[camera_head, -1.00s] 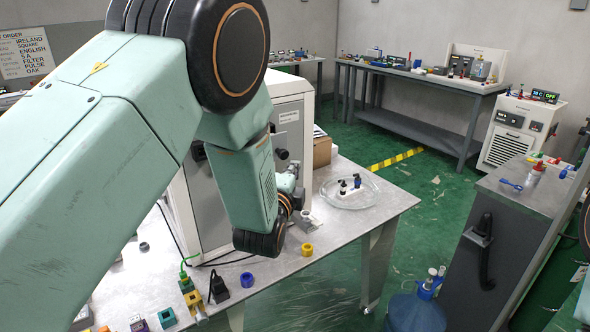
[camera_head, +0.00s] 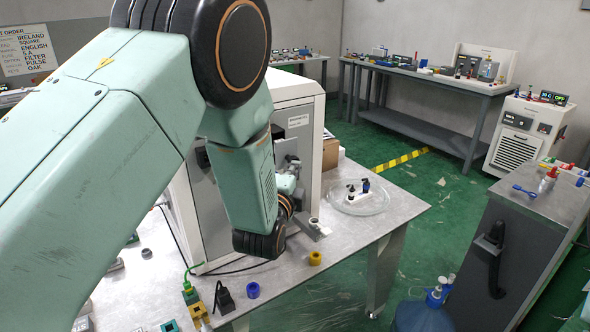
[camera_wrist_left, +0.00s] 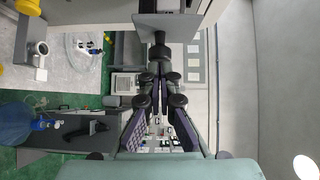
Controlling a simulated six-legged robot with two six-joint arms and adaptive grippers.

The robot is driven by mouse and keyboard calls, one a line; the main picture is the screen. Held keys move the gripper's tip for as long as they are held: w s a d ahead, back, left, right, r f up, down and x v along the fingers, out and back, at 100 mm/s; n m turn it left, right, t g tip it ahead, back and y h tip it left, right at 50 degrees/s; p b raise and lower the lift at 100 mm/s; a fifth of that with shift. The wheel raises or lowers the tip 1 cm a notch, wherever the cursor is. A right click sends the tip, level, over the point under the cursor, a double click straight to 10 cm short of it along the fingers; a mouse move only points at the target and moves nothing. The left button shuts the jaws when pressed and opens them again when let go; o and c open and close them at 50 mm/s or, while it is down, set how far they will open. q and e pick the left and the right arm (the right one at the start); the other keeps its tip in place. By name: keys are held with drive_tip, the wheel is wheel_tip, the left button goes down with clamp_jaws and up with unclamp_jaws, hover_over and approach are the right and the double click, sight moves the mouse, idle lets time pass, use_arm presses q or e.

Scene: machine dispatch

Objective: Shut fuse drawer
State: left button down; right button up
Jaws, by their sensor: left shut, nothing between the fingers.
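The light grey machine cabinet (camera_head: 300,120) stands on the table, its front partly hidden by my left arm. I cannot make out the fuse drawer for certain. My left gripper (camera_wrist_left: 160,64) is shut with nothing in it. In the left wrist view its fingertips meet close to a dark knob-like part (camera_wrist_left: 160,51) below a grey panel (camera_wrist_left: 105,10); I cannot tell if they touch. In the head view the gripper is close to the cabinet's front and largely hidden behind my wrist. My right gripper is not in view.
A clear round dish (camera_head: 358,197) with small bottles stands right of the cabinet. A yellow ring (camera_head: 315,258) and a blue ring (camera_head: 253,290) lie near the table's front edge. A grey cabinet (camera_head: 500,235) with a black handle stands at the right, beyond a green-floored gap.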

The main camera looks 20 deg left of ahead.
sight(283, 157)
use_arm(q)
drive_tip(key=w+a+b, duration=0.1)
drive_tip(key=a, duration=0.1)
drive_tip(key=w+a+b, duration=0.1)
drive_tip(key=w, duration=0.1)
drive_tip(key=shift+w+a+f, duration=0.15)
drive_tip(key=shift+w+a, duration=0.1)
drive_tip(key=shift+a, duration=0.15)
drive_tip(key=shift+w+a, duration=0.15)
drive_tip(key=shift+a, duration=0.1)
drive_tip(key=shift+s+r, duration=0.25)
drive_tip(key=shift+r, duration=0.15)
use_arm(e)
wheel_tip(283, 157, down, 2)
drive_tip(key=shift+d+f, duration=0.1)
use_arm(q)
drive_tip(key=shift+a, duration=0.1)
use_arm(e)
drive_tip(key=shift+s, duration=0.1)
